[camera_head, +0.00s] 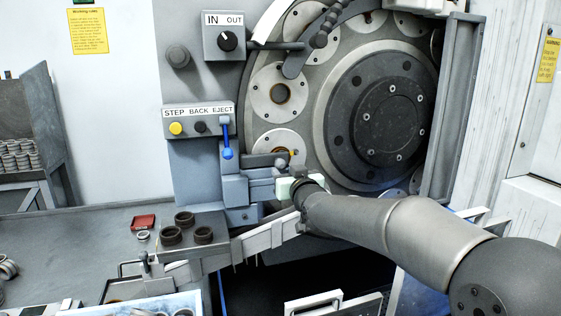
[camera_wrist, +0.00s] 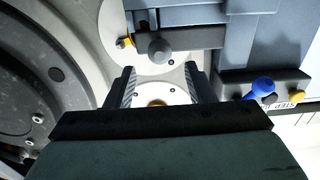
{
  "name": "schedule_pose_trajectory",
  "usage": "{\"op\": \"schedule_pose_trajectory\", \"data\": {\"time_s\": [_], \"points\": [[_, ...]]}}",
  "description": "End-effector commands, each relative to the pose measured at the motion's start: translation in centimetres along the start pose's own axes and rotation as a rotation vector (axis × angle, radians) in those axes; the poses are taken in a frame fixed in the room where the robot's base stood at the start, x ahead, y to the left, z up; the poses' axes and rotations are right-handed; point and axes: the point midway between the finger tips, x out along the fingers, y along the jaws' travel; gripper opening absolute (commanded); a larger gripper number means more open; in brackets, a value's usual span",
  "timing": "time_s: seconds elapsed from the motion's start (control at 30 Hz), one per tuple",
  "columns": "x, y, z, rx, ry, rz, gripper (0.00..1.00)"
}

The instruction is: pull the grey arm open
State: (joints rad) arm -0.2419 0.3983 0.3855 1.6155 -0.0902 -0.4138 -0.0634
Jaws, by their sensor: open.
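A grey arm (camera_head: 262,160) with a rounded knob at its end reaches right from the blue-grey block, in front of the lower-left disc of the big wheel. In the wrist view the grey arm (camera_wrist: 190,40) and its round grey knob lie just beyond my fingertips. My gripper (camera_wrist: 160,76) is open and empty, its two fingers apart with the knob roughly in line with the gap. In the head view my gripper (camera_head: 289,175) is close to the knob, low and right, partly hidden by my wrist. I cannot tell whether it touches.
A blue-handled lever (camera_head: 227,143) hangs left of the arm, below the STEP BACK EJECT panel (camera_head: 198,114). A separate dark curved arm (camera_head: 297,60) crosses the top of the wheel. Dark rings (camera_head: 171,235) sit on a small stand at lower left. A white rail runs below my gripper.

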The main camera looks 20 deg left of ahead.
Motion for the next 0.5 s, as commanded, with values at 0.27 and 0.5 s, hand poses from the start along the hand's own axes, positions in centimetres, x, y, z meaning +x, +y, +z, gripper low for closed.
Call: {"op": "schedule_pose_trajectory", "data": {"time_s": [0.27,0.5], "points": [[5.3,0.0,0.0,0.001,-0.002,0.000,0.49],[7.1,0.0,0.0,0.000,-0.002,0.000,0.49]]}}
